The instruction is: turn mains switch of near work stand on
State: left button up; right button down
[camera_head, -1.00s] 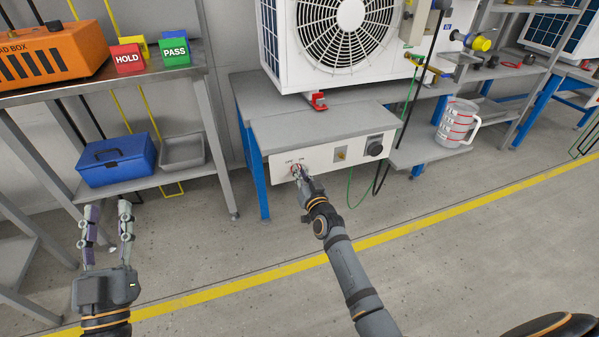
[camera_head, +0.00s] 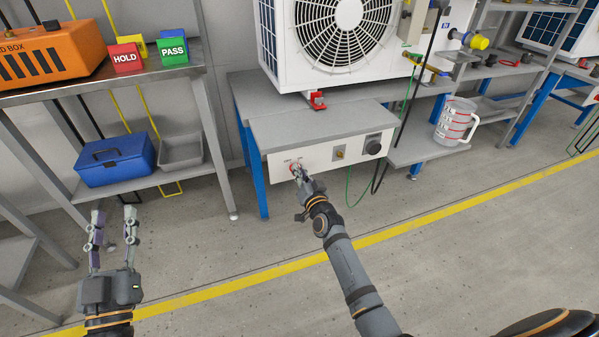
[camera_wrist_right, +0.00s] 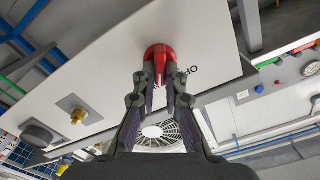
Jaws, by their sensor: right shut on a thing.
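The near work stand (camera_head: 300,128) has a pale front panel (camera_head: 325,160) under its grey top. The red mains switch (camera_head: 293,167) sits at the left end of that panel, mostly hidden by my right gripper (camera_head: 298,174) in the head view. In the right wrist view the red switch knob (camera_wrist_right: 160,58) is between the fingertips of my right gripper (camera_wrist_right: 161,78), which is shut on it. Lettering beside the knob is partly covered. My left gripper (camera_head: 114,218) is open and empty, low in front of the left shelf, away from the stand.
A white fan unit (camera_head: 290,70) stands on the bench. The panel also has a brass fitting (camera_head: 339,154) and a dark round knob (camera_head: 373,147). A measuring jug (camera_head: 455,122) is at right. A blue box (camera_head: 115,160) lies on the left shelf. The floor in front is clear.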

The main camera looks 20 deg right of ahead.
jog(key=c, duration=1.4)
grip_release()
jog(key=shift+s, duration=0.1)
jog(key=s, duration=1.1)
jog(key=shift+s+d, duration=0.25)
jog(key=shift+s, duration=0.15)
